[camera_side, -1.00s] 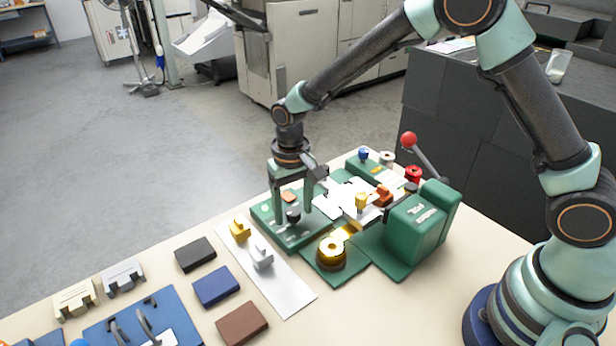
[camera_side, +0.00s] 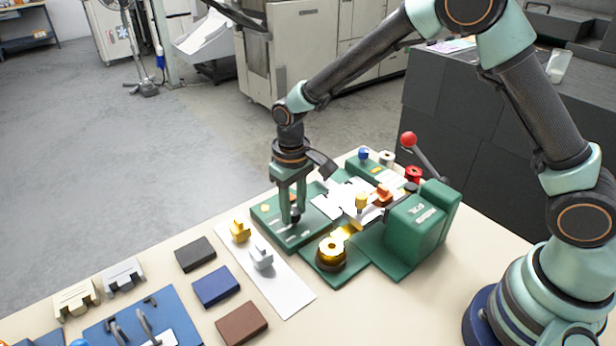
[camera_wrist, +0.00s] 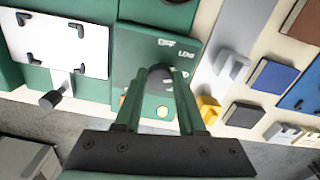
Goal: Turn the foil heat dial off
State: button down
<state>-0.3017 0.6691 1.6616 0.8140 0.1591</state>
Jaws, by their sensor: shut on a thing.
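The foil heat dial (camera_wrist: 158,73) is a small dark knob on a flat green panel (camera_wrist: 133,53). White lettering, apparently OFF and LOW, lies beyond the dial in the wrist view. My gripper (camera_wrist: 161,72) is shut on the dial from above, its fingers covering much of it. In the side view my gripper (camera_side: 292,218) stands upright on the panel (camera_side: 268,215) with the dial (camera_side: 296,211) mostly hidden between the fingers. Which mark the dial points to cannot be told.
Right of the panel stand a white plate (camera_side: 330,207), a gold foil roll (camera_side: 331,252), a green housing (camera_side: 412,232) and a red-knobbed lever (camera_side: 408,139). At left lie a white strip (camera_side: 288,296) with gold and silver pieces and several coloured blocks (camera_side: 212,287).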

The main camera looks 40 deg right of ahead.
aim_at(294, 212)
jog(key=n, duration=1.1)
jog(key=shift+w+n, duration=0.1)
jog(key=shift+n, duration=1.6)
jog(key=c, duration=0.5)
grip_release()
jog(key=shift+r, duration=0.15)
notch_tip(294, 212, up, 12)
